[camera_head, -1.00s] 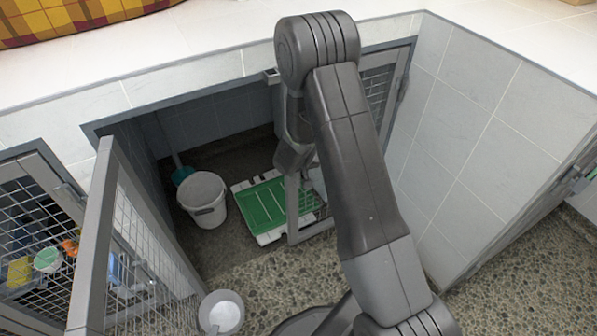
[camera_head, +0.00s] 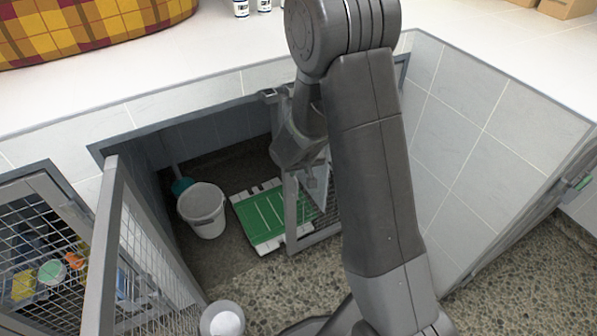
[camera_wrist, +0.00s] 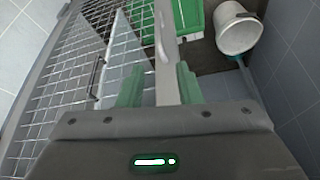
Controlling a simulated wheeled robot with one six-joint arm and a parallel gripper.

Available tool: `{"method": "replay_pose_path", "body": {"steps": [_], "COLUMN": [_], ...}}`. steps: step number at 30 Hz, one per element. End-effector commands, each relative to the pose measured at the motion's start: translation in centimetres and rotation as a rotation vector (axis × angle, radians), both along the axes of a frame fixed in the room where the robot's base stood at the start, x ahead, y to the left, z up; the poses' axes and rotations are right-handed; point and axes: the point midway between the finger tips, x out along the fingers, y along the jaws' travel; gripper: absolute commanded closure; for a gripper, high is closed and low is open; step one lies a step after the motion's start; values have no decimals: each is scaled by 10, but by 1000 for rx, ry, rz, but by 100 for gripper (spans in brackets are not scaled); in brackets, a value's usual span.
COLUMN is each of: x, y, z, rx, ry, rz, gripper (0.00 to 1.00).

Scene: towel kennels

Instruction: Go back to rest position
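My gripper (camera_wrist: 158,78) shows two green fingers standing apart in the wrist view. The upright edge bar of a grey mesh door (camera_wrist: 85,75) lies between or just beyond them, with a gap beside the left finger. I cannot tell whether a finger touches it.
A second mesh door (camera_head: 105,250) stands open at left. A plaid basket (camera_head: 90,28) and bottles stand on the white counter (camera_head: 200,60).

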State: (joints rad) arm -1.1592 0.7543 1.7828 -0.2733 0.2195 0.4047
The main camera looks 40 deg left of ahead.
Motion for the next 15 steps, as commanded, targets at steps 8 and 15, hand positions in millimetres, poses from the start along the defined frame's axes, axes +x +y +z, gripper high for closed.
{"method": "replay_pose_path", "body": {"steps": [8,15], "x": [-1,0], "y": [-1,0], "z": [4,-1], "rx": [-1,-1], "ry": [1,1], "rz": [0,0], "gripper": [68,68]}}
